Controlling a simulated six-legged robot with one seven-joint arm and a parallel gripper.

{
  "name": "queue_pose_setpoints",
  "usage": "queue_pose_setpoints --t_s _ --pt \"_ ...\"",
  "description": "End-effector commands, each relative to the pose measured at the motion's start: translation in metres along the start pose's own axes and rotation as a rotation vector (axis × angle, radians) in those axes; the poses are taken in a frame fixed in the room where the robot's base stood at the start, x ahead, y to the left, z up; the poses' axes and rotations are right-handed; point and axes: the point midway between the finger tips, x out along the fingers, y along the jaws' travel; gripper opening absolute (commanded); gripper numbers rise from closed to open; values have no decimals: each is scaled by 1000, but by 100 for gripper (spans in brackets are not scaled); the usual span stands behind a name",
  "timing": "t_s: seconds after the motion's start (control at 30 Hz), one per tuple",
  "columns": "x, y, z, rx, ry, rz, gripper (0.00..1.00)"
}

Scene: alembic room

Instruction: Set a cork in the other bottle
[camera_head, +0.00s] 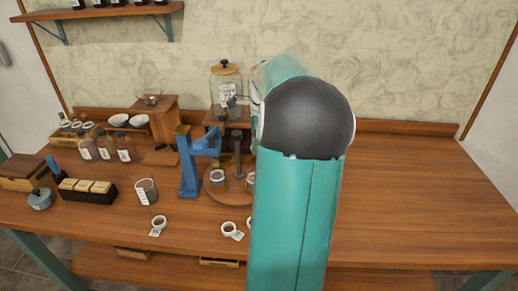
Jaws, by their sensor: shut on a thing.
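Several small clear bottles with white labels (105,148) stand in a group at the left of the table. Their mouths are too small to tell whether corks sit in them. A blue press-like stand (189,165) stands mid-table. Right of it, a round wooden tray (211,196) bears small amber-filled jars (217,179) and a dark upright post. I cannot pick out a loose cork. My teal arm with its dark joint covers the middle of the view. My gripper is hidden behind it, as is any thing in it.
A large lidded glass jar (226,90) stands at the back. A labelled beaker (146,191), a black holder with pale blocks (88,190), a grey pot (40,199) and white rolls (158,223) occupy the left and front. The table's right side (410,195) is clear.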

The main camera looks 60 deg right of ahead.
Motion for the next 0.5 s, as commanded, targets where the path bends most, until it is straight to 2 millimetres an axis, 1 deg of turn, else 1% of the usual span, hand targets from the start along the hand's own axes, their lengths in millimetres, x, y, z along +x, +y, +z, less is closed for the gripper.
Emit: queue_pose_setpoints --t_s 0.17,0.5 --pt "-2 -1 1 19 -5 -4 0" --pt "15 -1 -1 18 -6 -2 0"
